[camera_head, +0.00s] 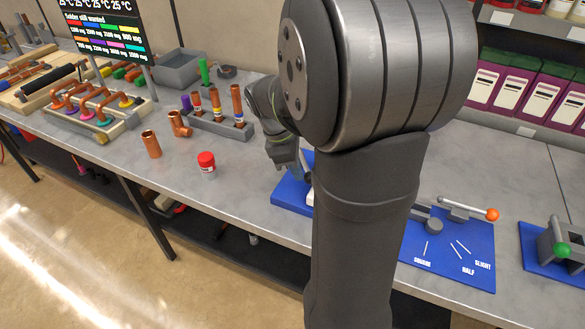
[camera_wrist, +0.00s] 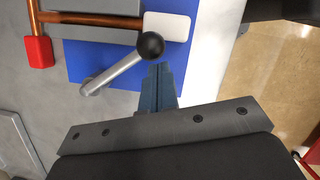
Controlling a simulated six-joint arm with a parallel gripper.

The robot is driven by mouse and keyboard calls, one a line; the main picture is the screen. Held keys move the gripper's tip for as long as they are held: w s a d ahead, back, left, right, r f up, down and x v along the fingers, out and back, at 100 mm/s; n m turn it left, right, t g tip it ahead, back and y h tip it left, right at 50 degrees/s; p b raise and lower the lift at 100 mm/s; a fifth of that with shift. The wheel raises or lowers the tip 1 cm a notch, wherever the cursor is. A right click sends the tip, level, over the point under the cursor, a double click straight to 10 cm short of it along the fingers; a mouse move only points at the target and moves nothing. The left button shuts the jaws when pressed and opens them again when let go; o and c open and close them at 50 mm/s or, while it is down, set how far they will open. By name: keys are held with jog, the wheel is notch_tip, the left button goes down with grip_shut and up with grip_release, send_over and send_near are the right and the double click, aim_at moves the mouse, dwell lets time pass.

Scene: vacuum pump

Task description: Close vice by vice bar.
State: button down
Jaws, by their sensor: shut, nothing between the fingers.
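The vice bar (camera_wrist: 118,72) is a silver lever with a black ball knob (camera_wrist: 151,45), seen from above in the wrist view over a blue base plate (camera_wrist: 88,58). My gripper (camera_wrist: 160,70) is shut and empty, with its fingertips just beside the knob; I cannot tell whether they touch it. In the head view my gripper (camera_head: 287,165) is over the left part of a blue plate (camera_head: 287,194), and my arm hides most of the vice. A copper pipe (camera_wrist: 95,18) runs across the plate to a white block (camera_wrist: 167,27).
A red cap (camera_wrist: 36,52) is on another end of the pipework. To the right are an orange-knobbed lever (camera_head: 491,215) and a green-knobbed device (camera_head: 561,249). The bench's front edge is close.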

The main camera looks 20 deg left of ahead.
jog(key=s+a+r, duration=0.3)
jog(key=a+r, duration=0.3)
jog(key=r, duration=0.4)
jog(key=shift+r, duration=0.15)
jog(key=shift+s, duration=0.1)
jog(key=x, duration=0.3)
jog(key=w+d+x, duration=0.1)
jog(key=x, duration=0.3)
jog(key=d+x, duration=0.1)
jog(key=x, duration=0.3)
jog(key=shift+w+d+r, duration=0.15)
jog(key=shift+w+d, duration=0.05)
jog(key=shift+w, duration=0.15)
jog(key=shift+w+d, duration=0.2)
jog(key=shift+d, duration=0.15)
jog(key=shift+s+a, duration=0.2)
jog(key=shift+a, duration=0.45)
